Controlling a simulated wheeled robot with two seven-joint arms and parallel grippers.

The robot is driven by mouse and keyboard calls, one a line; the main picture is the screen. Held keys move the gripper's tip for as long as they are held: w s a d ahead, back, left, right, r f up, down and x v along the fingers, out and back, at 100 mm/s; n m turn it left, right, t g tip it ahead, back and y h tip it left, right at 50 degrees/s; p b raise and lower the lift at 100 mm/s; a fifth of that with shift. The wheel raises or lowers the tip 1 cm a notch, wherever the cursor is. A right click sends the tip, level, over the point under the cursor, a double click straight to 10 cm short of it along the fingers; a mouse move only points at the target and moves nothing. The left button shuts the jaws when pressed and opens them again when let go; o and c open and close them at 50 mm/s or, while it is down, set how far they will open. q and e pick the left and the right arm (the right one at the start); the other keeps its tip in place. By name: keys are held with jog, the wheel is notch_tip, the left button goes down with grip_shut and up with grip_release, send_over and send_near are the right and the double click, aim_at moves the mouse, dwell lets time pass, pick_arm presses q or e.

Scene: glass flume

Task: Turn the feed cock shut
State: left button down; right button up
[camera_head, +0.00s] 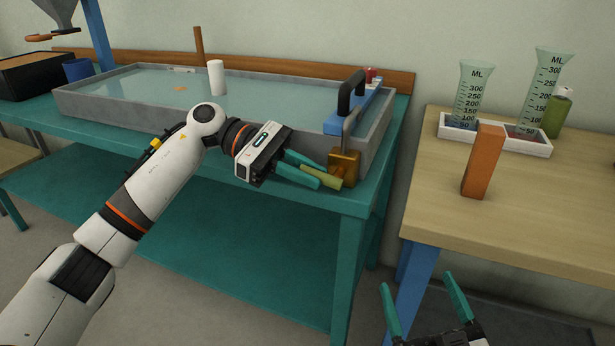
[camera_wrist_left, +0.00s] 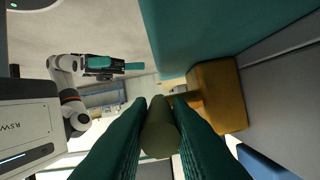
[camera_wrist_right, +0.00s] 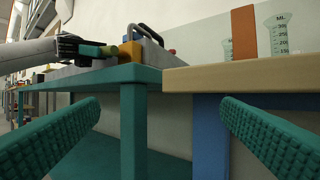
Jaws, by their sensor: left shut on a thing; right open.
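The feed cock is a brass block (camera_head: 344,166) at the front right corner of the glass-clear water flume, with an olive lever handle (camera_head: 322,177) pointing left and slightly toward me. My left gripper (camera_head: 324,176) is shut on the lever handle. In the left wrist view the handle (camera_wrist_left: 159,130) sits between the green fingers, with the brass block (camera_wrist_left: 217,96) just beyond it. A grey pipe rises from the block. My right gripper (camera_head: 428,305) is open and empty, low in front of the gap between the benches; its fingers also show in the right wrist view (camera_wrist_right: 160,135).
The shallow grey-walled tank (camera_head: 240,127) stands on a teal bench (camera_head: 200,150). A blue bar with a black handle (camera_head: 351,93) crosses its right end. The wooden table (camera_head: 540,200) at right holds an orange block (camera_head: 483,162), two measuring cylinders (camera_head: 473,95) and a green bottle (camera_head: 558,113).

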pick_arm(q)
jog(key=shift+f+h+b, duration=0.1)
jog(key=shift+h+b, duration=0.2)
pick_arm(e)
jog(key=shift+s+a+r+t+y, duration=0.1)
jog(key=shift+s+r+t+y, duration=0.2)
jog(key=shift+r+t, duration=0.35)
jog(key=shift+s+r+t+y, duration=0.25)
jog(key=shift+r+t, duration=0.2)
jog(key=shift+r, duration=0.4)
pick_arm(q)
jog(key=c, duration=1.3)
grip_release()
jog(key=shift+p+v, duration=1)
jog(key=shift+v, duration=5.05)
pick_arm(e)
notch_tip(320, 180, down, 7)
jog(key=w+g+h, duration=0.1)
jog(key=g+h, duration=0.1)
jog(key=g, duration=0.3)
jog(key=shift+w+d, duration=0.2)
jog(key=shift+d, duration=0.2)
jog(key=shift+f, duration=0.1)
